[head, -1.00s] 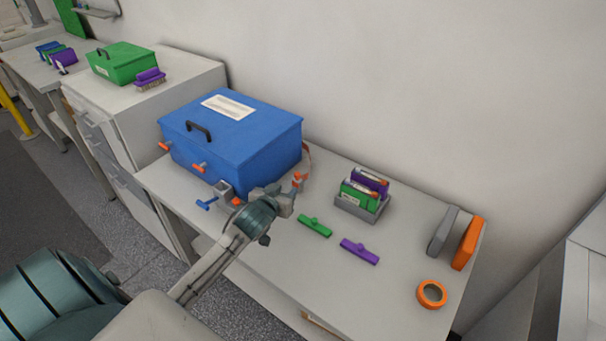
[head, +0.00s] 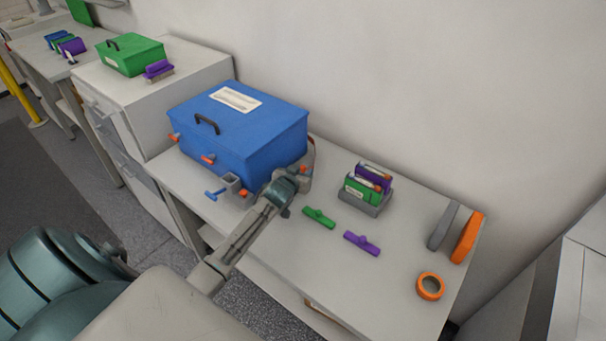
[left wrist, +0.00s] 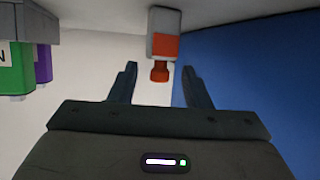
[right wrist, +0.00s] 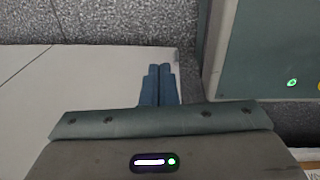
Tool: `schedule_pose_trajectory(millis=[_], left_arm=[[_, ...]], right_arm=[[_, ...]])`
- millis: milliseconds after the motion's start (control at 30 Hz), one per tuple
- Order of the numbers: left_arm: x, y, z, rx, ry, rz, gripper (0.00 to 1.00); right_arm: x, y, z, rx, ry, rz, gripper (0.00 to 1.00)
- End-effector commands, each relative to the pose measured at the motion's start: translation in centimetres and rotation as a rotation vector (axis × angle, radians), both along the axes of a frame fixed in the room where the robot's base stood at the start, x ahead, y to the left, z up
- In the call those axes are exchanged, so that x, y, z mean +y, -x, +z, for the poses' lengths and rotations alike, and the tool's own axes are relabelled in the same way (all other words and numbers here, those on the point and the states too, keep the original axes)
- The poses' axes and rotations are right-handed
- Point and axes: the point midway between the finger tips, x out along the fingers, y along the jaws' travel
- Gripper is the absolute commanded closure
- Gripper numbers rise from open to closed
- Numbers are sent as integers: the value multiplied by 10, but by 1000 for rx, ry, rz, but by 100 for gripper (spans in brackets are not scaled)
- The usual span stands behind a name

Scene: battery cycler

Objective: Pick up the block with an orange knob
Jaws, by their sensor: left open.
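The block with the orange knob shows in the left wrist view (left wrist: 164,22) as a grey block with an orange-red front and a round knob, at the top centre. My left gripper (left wrist: 160,82) is open, its fingers either side of the knob's line, with the block just beyond the fingertips. In the head view my left gripper (head: 300,178) is at the right front corner of the blue box (head: 245,135), and mostly hides the block; a bit of orange shows there. My right gripper (right wrist: 160,75) is shut and empty, away from the block.
The blue box stands close beside the block. A grey holder (head: 375,209) with green and purple packs is to the right. Green (head: 319,217) and purple (head: 361,243) handles, an orange tape ring (head: 430,286) and upright grey and orange pieces (head: 467,238) lie further right.

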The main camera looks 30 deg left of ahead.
Motion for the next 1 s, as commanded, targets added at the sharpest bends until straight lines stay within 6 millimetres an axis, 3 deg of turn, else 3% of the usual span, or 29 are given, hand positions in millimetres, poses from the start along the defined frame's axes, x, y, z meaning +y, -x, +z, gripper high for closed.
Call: schedule_pose_trajectory(millis=[267,500,1000], left_arm=[[0,-2,-1,-1,0,-1,56],[0,-2,-1,-1,0,0,100],[1,-3,9,-4,-2,0,100]], right_arm=[[1,0,0,0,-1,0,100],[1,0,0,-1,-1,-1,100],[1,0,-5,-1,-1,-1,100]])
